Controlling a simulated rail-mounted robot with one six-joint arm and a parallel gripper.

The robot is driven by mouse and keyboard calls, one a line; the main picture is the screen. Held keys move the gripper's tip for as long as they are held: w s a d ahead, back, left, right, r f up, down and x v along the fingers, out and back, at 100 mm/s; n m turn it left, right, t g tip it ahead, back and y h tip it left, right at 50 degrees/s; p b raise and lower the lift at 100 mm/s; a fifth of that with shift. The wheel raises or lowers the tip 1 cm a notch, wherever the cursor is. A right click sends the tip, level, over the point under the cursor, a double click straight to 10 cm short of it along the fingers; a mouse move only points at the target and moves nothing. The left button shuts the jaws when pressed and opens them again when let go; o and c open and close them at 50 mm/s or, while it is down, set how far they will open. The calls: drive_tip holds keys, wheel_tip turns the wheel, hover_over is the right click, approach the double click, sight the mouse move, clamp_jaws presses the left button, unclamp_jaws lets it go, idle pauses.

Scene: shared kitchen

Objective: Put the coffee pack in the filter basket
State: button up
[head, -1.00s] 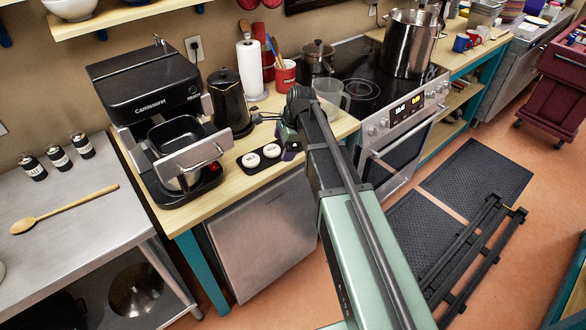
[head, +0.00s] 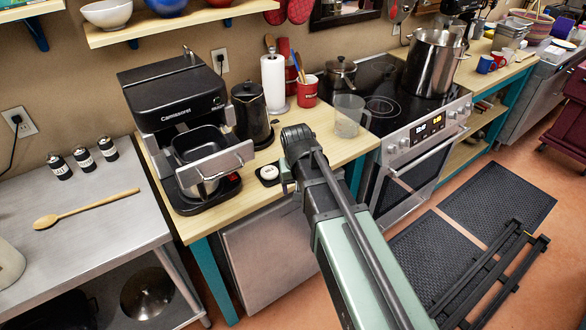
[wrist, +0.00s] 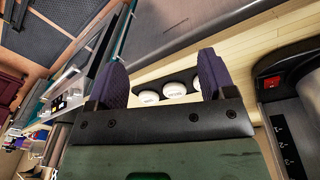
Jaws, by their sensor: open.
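The coffee packs are white round pods in a black holder (wrist: 140,86) on the wooden counter. In the wrist view three pods show, including the middle coffee pack (wrist: 174,89). In the head view one coffee pack (head: 270,170) shows; my arm hides the others. My gripper (wrist: 163,84) is open and empty, its two purple fingers apart, with the pods seen between and beyond them. I cannot tell if it touches the holder. The black filter basket (head: 200,142) is pulled out at the front of the coffee maker (head: 172,95), behind a silver front with a handle; its inside looks empty.
The coffee maker's red switch (wrist: 271,82) is close on the right in the wrist view. The steel table (head: 90,225) at left holds a wooden spoon (head: 85,208).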

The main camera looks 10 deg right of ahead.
drive_tip(key=w+r+m+t+h, duration=0.1)
drive_tip(key=w+m+t+h, duration=0.35)
drive_tip(key=w, duration=1.25)
drive_tip(key=f+y+b, duration=0.1)
drive_tip(key=w+f+g+y+b, duration=0.1)
drive_tip(key=f+b, duration=0.1)
drive_tip(key=f+m+y+b, duration=0.1)
drive_tip(key=f+b, duration=0.1)
drive_tip(key=shift+w+d+f+g, duration=0.15)
drive_tip(key=shift+w+d+g, duration=0.1)
drive_tip(key=shift+d, duration=0.1)
drive_tip(key=shift+w, duration=0.15)
drive_tip(key=b+x, duration=0.1)
drive_tip(key=b, duration=0.1)
drive_tip(key=b+x, duration=0.1)
drive_tip(key=x, duration=0.1)
drive_tip(key=b+x, duration=0.2)
drive_tip(key=shift+a+f+b, duration=0.15)
drive_tip(key=shift+f+b, duration=0.15)
drive_tip(key=shift+r, duration=0.25)
drive_tip(key=c, duration=0.7)
drive_tip(key=shift+r+p, duration=0.1)
drive_tip(key=shift+p, duration=0.25)
